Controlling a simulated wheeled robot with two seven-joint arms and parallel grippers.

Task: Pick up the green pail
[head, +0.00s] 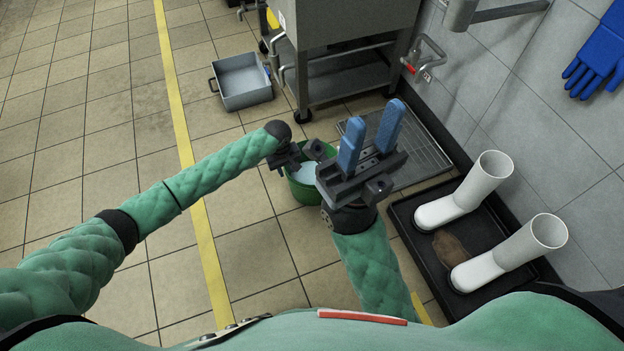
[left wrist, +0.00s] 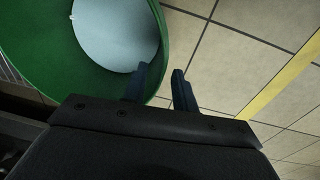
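The green pail (head: 306,193) stands on the tiled floor, partly covered in the head view by both my grippers. It holds a pale blue liquid (head: 302,174). In the left wrist view, the pail (left wrist: 74,52) fills the upper left. My left gripper (left wrist: 158,70) is open at its rim: one finger overlaps the green wall, the other is over the floor outside. I cannot tell whether they touch it. In the head view, my left gripper (head: 297,157) is at the pail's top left. My right gripper (head: 374,115) is open and empty, its blue fingers apart, nearer the camera.
A grey metal tub (head: 241,82) lies on the floor behind the pail, beside a wheeled steel machine (head: 345,80). A floor grate (head: 425,155) and a black tray (head: 418,248) with white boots (head: 466,195) are to the right. Floor to the left is clear.

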